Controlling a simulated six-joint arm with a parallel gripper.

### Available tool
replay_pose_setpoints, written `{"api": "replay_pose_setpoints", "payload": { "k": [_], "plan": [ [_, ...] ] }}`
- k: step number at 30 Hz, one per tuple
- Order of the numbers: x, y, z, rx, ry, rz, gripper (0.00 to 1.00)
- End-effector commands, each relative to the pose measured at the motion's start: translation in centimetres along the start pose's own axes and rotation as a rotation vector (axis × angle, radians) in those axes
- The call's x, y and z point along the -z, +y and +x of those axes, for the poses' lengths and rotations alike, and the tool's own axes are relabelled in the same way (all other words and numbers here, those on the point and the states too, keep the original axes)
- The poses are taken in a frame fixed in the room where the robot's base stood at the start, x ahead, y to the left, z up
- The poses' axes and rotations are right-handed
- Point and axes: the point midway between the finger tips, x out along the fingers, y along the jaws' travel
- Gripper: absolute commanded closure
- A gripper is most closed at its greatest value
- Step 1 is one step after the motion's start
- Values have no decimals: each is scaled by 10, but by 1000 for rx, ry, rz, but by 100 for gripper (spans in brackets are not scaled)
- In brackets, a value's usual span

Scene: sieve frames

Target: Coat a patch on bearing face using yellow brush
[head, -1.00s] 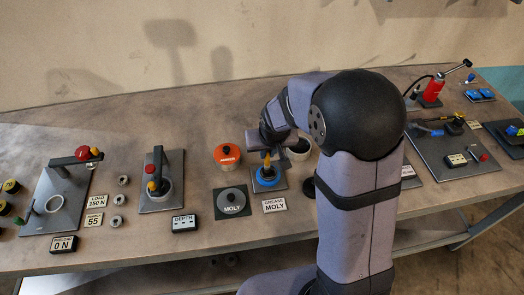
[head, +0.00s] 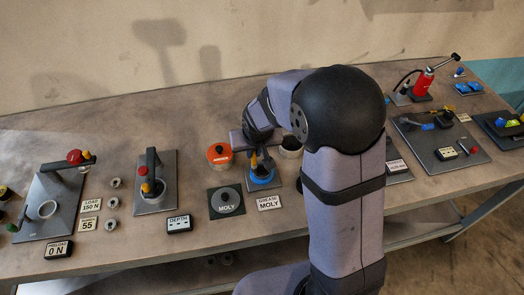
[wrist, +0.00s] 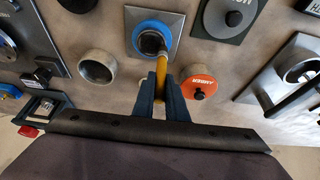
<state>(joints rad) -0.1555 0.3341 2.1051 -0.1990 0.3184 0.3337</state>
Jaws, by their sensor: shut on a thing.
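My gripper (wrist: 160,80) is shut on the yellow brush (wrist: 161,65), whose handle stands between the two dark fingers. The brush also shows in the head view (head: 254,161), below my wrist. Its head end is at the blue ring (wrist: 137,34), over the dark and pale centre. I take this as the bearing. Whether the bristles touch its face, and any coating there, cannot be told.
An orange-lidded tin (head: 219,154) stands left of the brush. A grey MOLY lid or pot (head: 225,199) sits on a dark square in front of it. A GREASE MOLY sign (head: 269,203) lies before the ring. A pale round cup (wrist: 97,67) stands close to the ring.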

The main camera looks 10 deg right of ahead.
Motion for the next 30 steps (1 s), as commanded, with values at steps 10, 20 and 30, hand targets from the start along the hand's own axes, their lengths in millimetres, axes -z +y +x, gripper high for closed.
{"api": "replay_pose_setpoints", "payload": {
  "k": [10,20,30],
  "plan": [
    [14,-6,-35,1,0,0,100],
    [25,-6,-62,2,0,1,100],
    [31,-6,-75,2,0,0,100]
  ]
}}
